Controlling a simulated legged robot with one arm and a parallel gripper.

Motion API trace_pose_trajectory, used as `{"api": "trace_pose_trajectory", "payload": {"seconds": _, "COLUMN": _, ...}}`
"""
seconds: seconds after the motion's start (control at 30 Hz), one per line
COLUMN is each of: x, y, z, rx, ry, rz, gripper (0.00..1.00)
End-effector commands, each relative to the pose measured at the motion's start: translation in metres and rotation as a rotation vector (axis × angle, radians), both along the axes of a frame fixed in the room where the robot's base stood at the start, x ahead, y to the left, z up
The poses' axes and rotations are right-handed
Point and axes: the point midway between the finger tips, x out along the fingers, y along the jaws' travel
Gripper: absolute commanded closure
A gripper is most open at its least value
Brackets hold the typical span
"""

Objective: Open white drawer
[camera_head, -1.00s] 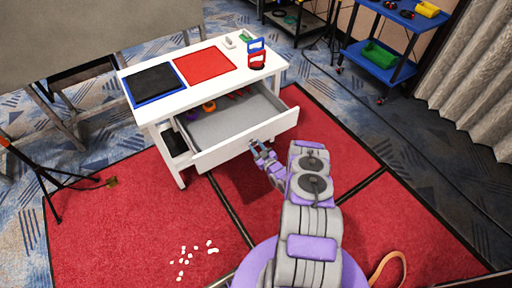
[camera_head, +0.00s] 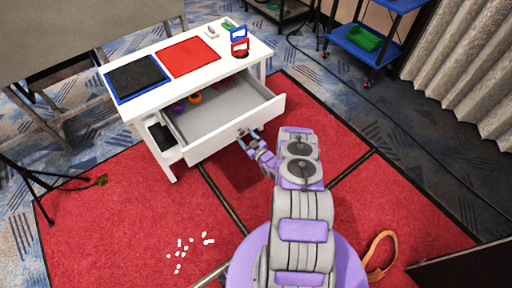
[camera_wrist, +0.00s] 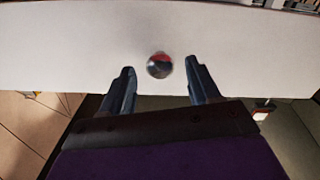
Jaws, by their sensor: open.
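The white drawer (camera_head: 236,128) is pulled well out from the white table (camera_head: 154,104). An orange ball (camera_head: 195,98) and a purple thing (camera_head: 178,107) lie inside it. In the wrist view the drawer's white front (camera_wrist: 60,45) fills the upper part, with a round shiny knob (camera_wrist: 159,66). My gripper (camera_wrist: 160,84) is open, one finger on each side of the knob, with gaps between. In the head view my gripper (camera_head: 246,136) is at the drawer front. The knob is hard to make out there.
A black pad (camera_head: 137,77), a red square (camera_head: 188,57) and small items lie on the tabletop. White bits (camera_head: 182,249) are scattered on the red mat (camera_head: 110,220). A blue cart (camera_head: 365,45) stands at the upper right, a tripod (camera_head: 50,185) at left.

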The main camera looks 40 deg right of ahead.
Motion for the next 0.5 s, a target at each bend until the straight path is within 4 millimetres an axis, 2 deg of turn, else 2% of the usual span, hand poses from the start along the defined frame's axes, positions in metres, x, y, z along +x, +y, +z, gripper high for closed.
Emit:
{"api": "trace_pose_trajectory", "payload": {"seconds": 0.17, "x": -0.031, "y": -0.002, "z": 0.002, "rx": 0.003, "ry": 0.003, "rz": -0.005, "gripper": 0.39}}
{"api": "trace_pose_trajectory", "payload": {"seconds": 0.5, "x": -0.108, "y": -0.005, "z": -0.002, "rx": 0.005, "ry": 0.003, "rz": -0.008, "gripper": 0.39}}
